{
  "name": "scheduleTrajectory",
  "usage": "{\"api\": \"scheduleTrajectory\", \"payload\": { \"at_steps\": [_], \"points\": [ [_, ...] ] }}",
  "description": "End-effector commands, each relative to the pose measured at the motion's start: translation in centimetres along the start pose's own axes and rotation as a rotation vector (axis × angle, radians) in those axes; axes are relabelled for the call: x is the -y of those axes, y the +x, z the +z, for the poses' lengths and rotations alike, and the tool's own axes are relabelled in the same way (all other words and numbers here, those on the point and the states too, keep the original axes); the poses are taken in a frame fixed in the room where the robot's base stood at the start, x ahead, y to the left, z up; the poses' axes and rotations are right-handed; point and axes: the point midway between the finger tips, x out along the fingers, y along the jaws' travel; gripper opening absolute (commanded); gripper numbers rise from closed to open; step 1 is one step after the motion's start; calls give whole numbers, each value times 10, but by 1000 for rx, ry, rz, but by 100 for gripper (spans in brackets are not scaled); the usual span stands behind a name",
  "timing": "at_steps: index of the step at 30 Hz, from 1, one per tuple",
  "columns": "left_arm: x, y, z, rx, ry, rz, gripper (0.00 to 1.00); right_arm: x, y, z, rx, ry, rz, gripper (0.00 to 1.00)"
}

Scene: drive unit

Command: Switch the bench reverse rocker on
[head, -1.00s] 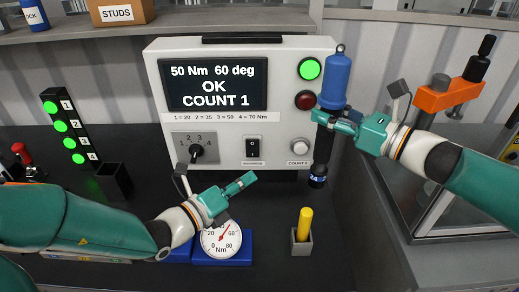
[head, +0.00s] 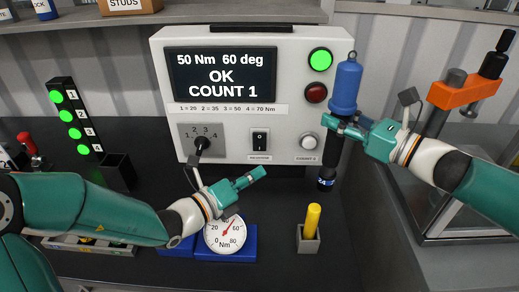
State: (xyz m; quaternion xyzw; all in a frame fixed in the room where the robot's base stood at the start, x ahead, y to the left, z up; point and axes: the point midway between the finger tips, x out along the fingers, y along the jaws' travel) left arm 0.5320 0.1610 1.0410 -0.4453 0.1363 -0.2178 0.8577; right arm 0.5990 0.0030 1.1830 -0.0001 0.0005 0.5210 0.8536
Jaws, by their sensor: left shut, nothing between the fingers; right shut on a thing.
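The reverse rocker (head: 260,141) is a small black switch low on the front of the white control box (head: 240,130). Its position is too small to tell. My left gripper (head: 262,174) is shut and empty, just below the rocker in the picture and apart from it. My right gripper (head: 332,126) is shut on a blue and black tool (head: 346,88), which hangs upright in front of the box's right edge. The display (head: 222,75) reads 50 Nm 60 deg, OK, COUNT 1.
A selector knob (head: 202,143) and a white button (head: 309,142) flank the rocker. A Nm gauge (head: 225,236) on a blue base and a yellow peg in a grey holder (head: 309,240) stand on the bench below. Green lamps (head: 68,116) are lit at left.

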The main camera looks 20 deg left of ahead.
Motion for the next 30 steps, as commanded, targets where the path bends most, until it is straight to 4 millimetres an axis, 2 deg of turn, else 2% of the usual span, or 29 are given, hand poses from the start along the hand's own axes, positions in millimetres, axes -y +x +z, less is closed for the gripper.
{"api": "scheduleTrajectory", "payload": {
  "at_steps": [16,30],
  "points": [
    [-31,42,32,1,0,1,0,0,1,8,4,-2,1,0],
    [-38,51,38,1,0,1,0,-1,1,9,4,-2,3,0]
  ]
}}
